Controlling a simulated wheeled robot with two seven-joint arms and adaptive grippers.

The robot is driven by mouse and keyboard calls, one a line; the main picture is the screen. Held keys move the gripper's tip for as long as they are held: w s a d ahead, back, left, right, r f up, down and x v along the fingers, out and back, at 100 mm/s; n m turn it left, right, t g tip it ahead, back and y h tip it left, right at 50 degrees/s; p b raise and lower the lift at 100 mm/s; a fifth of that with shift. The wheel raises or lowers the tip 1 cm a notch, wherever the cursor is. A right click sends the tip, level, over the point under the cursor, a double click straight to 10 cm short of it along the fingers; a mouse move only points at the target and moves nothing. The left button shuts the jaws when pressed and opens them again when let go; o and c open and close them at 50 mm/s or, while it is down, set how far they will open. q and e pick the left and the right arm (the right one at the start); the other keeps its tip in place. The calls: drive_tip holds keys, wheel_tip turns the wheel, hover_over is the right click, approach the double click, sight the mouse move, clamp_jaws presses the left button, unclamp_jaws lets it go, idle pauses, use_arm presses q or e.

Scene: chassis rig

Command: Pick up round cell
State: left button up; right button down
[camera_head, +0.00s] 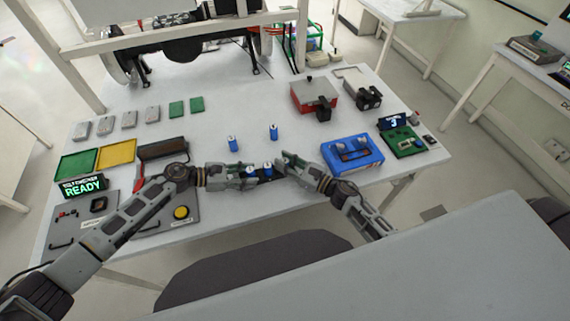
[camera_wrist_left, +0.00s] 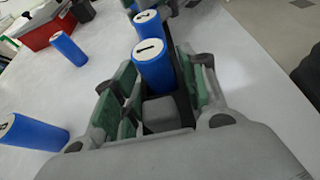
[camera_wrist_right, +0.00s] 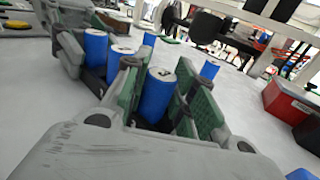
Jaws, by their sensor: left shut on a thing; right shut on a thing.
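A black cell holder (camera_wrist_right: 99,79) is held just above the table between my two grippers. Several upright blue round cells with numbered white tops stand in a row in it, one (camera_wrist_left: 151,68) near my left fingers and one (camera_wrist_right: 157,94) near my right. My left gripper (camera_head: 247,176) appears shut on the holder's left end; my right gripper (camera_head: 282,164) appears shut on its right end. The fingers partly hide the holder. Two loose blue cells, one on the left (camera_head: 232,144) and one on the right (camera_head: 273,132), stand upright on the table beyond the grippers.
A blue box (camera_head: 352,166) stands to the right, a red box (camera_head: 301,98) behind it. A green board (camera_head: 407,147) lies at the far right. Green (camera_head: 76,164) and yellow (camera_head: 116,153) trays and a READY display (camera_head: 83,187) are at left. Clear table lies beyond the loose cells.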

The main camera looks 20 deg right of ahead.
sight(286, 161)
drive_tip(key=shift+r, duration=0.2)
drive_tip(key=shift+r, duration=4.8)
use_arm(q)
drive_tip(key=o, duration=1.2)
drive_tip(key=shift+a, duration=0.1)
drive_tip(key=shift+v, duration=5.9)
drive_tip(key=shift+s+f, duration=0.1)
use_arm(e)
drive_tip(key=shift+s, duration=0.15)
